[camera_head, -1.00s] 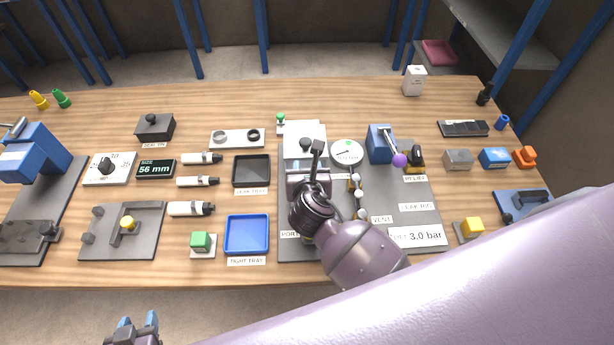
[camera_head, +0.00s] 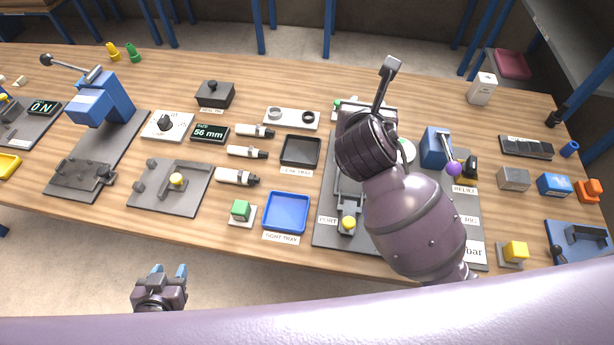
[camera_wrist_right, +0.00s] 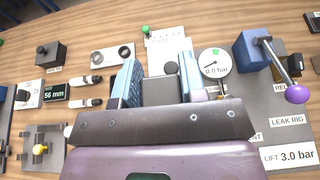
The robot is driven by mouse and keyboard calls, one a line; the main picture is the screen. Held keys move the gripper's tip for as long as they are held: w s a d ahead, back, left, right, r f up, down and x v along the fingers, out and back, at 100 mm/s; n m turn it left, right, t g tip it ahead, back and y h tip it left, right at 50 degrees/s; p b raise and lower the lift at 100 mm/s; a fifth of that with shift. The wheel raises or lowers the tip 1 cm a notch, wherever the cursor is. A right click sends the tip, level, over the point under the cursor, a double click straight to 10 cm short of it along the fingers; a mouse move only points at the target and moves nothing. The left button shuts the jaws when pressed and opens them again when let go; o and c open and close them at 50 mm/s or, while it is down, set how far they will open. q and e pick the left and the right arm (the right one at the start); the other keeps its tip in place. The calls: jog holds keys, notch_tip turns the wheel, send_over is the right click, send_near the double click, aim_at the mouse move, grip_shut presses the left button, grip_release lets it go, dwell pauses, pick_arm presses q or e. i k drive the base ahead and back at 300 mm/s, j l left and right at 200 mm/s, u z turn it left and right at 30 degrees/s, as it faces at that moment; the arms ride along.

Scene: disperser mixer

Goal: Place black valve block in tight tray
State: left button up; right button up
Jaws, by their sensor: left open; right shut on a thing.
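My right gripper (camera_wrist_right: 158,85) is shut on a dark grey block (camera_wrist_right: 160,91), seen between its blue fingers in the right wrist view; this looks like the black valve block. In the head view my right wrist and forearm are over the leak rig and hide these fingertips and the block. The tight tray (camera_head: 287,213) is a blue, empty, shallow square tray with a label at its front edge, left of the rig in the head view. My left gripper (camera_head: 167,273) is open and empty, in front of the table's near edge.
A black leak tray (camera_head: 300,152) lies just behind the tight tray. A green block on a white pad (camera_head: 240,211) stands close to its left. The rig plate (camera_head: 330,230) is to its right. A gauge (camera_wrist_right: 214,64) and a purple-knobbed lever (camera_wrist_right: 297,93) stand right of the held block.

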aim_at(287, 213)
jog(key=j+z, duration=0.2)
jog(key=j, duration=0.3)
jog(key=k+j+z, duration=0.2)
jog(key=j, duration=0.3)
jog(key=j+z, duration=0.2)
jog(key=j, duration=0.3)
